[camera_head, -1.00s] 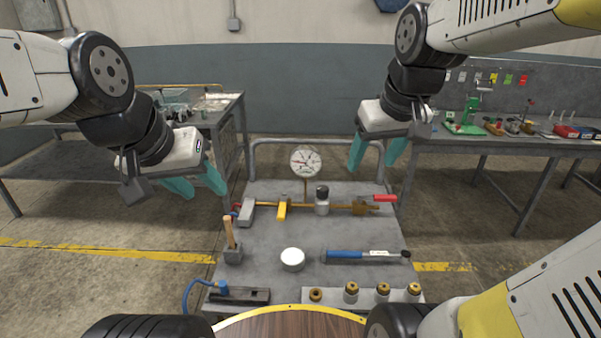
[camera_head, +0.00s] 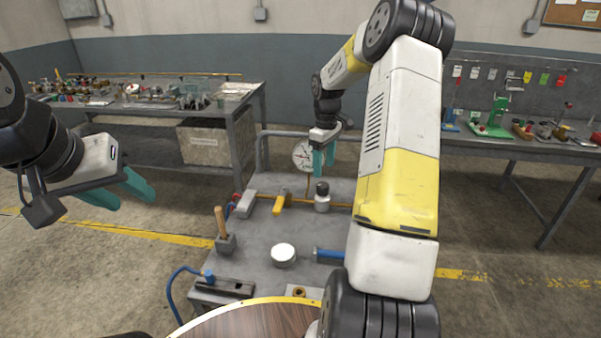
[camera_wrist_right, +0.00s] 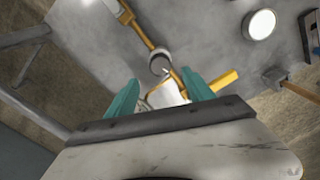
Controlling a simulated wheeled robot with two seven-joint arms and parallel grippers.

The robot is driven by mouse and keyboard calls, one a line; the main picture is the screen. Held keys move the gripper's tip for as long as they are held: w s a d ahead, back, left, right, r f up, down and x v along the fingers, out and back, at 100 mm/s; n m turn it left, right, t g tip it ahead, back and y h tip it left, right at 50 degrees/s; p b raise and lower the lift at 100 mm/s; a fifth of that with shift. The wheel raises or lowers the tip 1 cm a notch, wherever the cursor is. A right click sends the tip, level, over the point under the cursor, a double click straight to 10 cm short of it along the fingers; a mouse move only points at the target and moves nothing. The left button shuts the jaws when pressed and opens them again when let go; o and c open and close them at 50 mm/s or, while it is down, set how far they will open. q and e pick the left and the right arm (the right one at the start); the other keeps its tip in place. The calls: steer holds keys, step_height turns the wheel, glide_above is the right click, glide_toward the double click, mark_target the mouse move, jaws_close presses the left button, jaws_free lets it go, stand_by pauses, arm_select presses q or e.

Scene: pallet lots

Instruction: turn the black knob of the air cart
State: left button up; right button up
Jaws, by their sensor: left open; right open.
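The air cart (camera_head: 262,240) has a grey top with a brass pipe line, a round white gauge (camera_head: 304,155) and a grey-white regulator body (camera_head: 322,204) topped by the black knob (camera_head: 322,188). My right gripper (camera_head: 323,168) is open above the back of the cart, in front of the gauge and beyond the knob. In the right wrist view the knob (camera_wrist_right: 160,63) shows just past the open fingertips (camera_wrist_right: 160,78), apart from them as far as I can tell. The gauge shows between the fingers. My left gripper (camera_head: 133,197) is open and empty, left of the cart.
A yellow lever (camera_head: 281,204), a grey block (camera_head: 244,204), a mallet (camera_head: 224,236) and a white round tin (camera_head: 283,254) are on the cart. My right arm hides the cart's right side. Benches stand behind left (camera_head: 250,104) and right (camera_head: 500,150).

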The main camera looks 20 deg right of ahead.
mark_target(323, 185)
step_height(323, 185, down, 7)
steer(key=shift+f, duration=0.1)
stand_by(0.3)
jaws_close()
steer(key=shift+m, duration=0.3)
steer(key=shift+m, duration=2.7)
jaws_free()
